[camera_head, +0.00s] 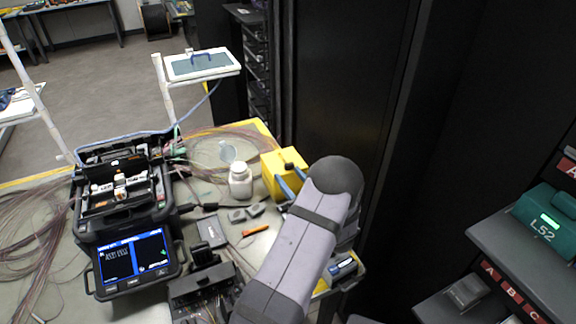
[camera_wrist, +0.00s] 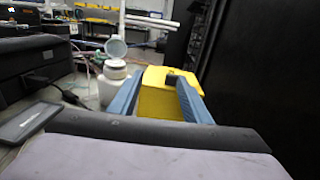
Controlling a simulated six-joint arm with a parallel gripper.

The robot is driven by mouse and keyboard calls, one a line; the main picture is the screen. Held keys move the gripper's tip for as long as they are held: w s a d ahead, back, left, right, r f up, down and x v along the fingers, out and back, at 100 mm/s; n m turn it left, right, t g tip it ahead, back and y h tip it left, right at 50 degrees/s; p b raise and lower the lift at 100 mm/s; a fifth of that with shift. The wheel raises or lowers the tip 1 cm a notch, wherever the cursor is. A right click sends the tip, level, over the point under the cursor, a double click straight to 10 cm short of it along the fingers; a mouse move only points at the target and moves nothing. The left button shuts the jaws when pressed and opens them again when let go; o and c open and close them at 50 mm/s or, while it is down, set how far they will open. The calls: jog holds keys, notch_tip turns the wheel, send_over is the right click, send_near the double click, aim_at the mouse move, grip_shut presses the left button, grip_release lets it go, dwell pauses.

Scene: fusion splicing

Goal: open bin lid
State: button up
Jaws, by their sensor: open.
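The yellow bin (camera_head: 272,167) stands at the table's back right corner, with a small black piece on its top. In the wrist view the yellow bin (camera_wrist: 160,102) lies ahead, with its lid looking closed and the black piece (camera_wrist: 174,74) near the right finger. My gripper (camera_head: 284,176) is at the bin's near side, its blue fingers apart. In the wrist view my gripper (camera_wrist: 159,80) has one finger along each side of the bin's front, with nothing visibly clamped. Whether the fingers touch the bin cannot be told. My arm hides part of the bin's near side.
A white bottle (camera_head: 240,181) stands close left of the bin. The black splicer (camera_head: 125,205) with its lit screen fills the table's left. An orange tool (camera_head: 255,230) and small grey parts lie between. A tall black cabinet (camera_head: 335,80) rises behind the bin.

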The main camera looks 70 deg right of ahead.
aim_at(290, 165)
jog(key=shift+m+g+h, duration=0.3)
jog(key=shift+m+h, duration=0.2)
jog(key=shift+h, duration=0.1)
jog(key=shift+w+d+f+p, duration=0.1)
jog(key=shift+w+d+p, duration=0.35)
jog(key=shift+d, duration=0.6)
jog(key=shift+w+d+r+p, duration=0.1)
jog(key=shift+w+d+p, duration=0.2)
jog(key=shift+w+d, duration=0.5)
jog(key=shift+w+d+f+p, duration=0.1)
jog(key=shift+w+d+p, duration=0.25)
jog(key=shift+d, duration=0.9)
jog(key=shift+s, duration=0.1)
